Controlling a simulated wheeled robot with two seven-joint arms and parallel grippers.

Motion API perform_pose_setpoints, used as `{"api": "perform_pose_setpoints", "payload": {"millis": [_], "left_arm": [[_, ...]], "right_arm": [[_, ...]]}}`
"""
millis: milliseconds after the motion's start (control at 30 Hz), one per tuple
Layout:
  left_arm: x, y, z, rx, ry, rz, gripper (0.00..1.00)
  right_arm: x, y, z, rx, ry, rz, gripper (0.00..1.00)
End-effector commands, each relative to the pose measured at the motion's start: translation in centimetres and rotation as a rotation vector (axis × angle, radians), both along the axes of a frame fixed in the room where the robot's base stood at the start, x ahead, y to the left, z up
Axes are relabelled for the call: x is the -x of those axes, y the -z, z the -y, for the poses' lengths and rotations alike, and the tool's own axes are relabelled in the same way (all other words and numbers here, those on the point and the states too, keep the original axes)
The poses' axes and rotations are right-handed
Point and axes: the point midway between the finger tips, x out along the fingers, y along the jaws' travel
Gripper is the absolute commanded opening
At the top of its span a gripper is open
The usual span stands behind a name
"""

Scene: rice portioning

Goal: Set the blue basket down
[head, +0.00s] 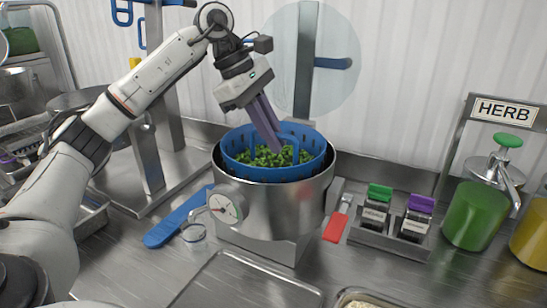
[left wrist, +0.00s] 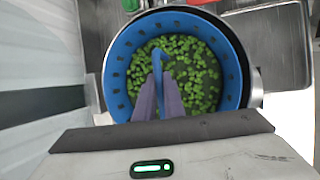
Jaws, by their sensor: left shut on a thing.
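The blue basket (head: 232,148) holds chopped green pieces (head: 262,157) and sits inside the mouth of a steel pot (head: 285,205) with a round dial on its front. Its rim shows a little above the pot's rim. My left gripper (head: 275,141) points down into the basket and is shut on its blue handle (head: 288,136). In the left wrist view the basket (left wrist: 117,68) lies below the purple-grey fingers (left wrist: 158,92), which close on the handle at its middle. Whether the basket's base touches the pot is hidden. My right gripper is not in view.
A blue paddle (head: 177,217) and a small clear cup (head: 195,237) lie left of the pot. A red-handled tool (head: 336,226) and a rack with green- and purple-capped jars (head: 375,208) stand right. A green herb dispenser (head: 470,215) is further right. Steel trays (head: 245,285) lie in front.

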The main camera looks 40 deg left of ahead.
Motion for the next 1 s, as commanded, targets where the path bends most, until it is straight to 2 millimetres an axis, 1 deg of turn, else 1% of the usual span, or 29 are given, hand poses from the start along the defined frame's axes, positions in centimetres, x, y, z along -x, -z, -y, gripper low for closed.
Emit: {"api": "perform_pose_setpoints", "payload": {"millis": [67, 200, 300, 400, 633, 767, 800, 867, 900, 1000], "left_arm": [[0.0, 0.7, -0.1, 0.001, -0.001, 0.002, 0.00], [0.1, 2.8, -0.1, -0.001, -0.001, 0.001, 0.00], [0.0, 3.9, 0.0, 0.001, -0.001, 0.002, 0.00], [0.0, 4.2, 0.0, 0.001, 0.000, 0.006, 0.00], [0.0, 4.2, 0.0, 0.001, 0.000, 0.006, 0.00], [0.0, 4.6, 0.0, 0.002, 0.000, 0.005, 0.00], [0.0, 4.7, 0.0, -0.001, 0.000, -0.001, 0.14], [0.0, 4.7, 0.0, -0.001, 0.000, -0.001, 0.24], [0.0, 4.7, 0.0, -0.001, 0.000, -0.001, 0.28], [0.0, 4.7, 0.0, -0.001, 0.000, -0.001, 0.28]], "right_arm": [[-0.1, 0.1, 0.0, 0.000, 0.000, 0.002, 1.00], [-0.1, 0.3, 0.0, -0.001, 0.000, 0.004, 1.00], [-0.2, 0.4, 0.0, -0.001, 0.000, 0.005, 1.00], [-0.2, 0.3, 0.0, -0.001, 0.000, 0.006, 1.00], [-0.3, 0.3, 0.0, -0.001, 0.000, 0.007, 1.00], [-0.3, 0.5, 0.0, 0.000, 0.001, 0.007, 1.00], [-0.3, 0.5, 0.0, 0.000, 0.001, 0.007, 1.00], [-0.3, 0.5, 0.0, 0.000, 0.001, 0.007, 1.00], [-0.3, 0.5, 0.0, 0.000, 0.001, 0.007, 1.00], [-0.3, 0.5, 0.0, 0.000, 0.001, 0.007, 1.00]]}}
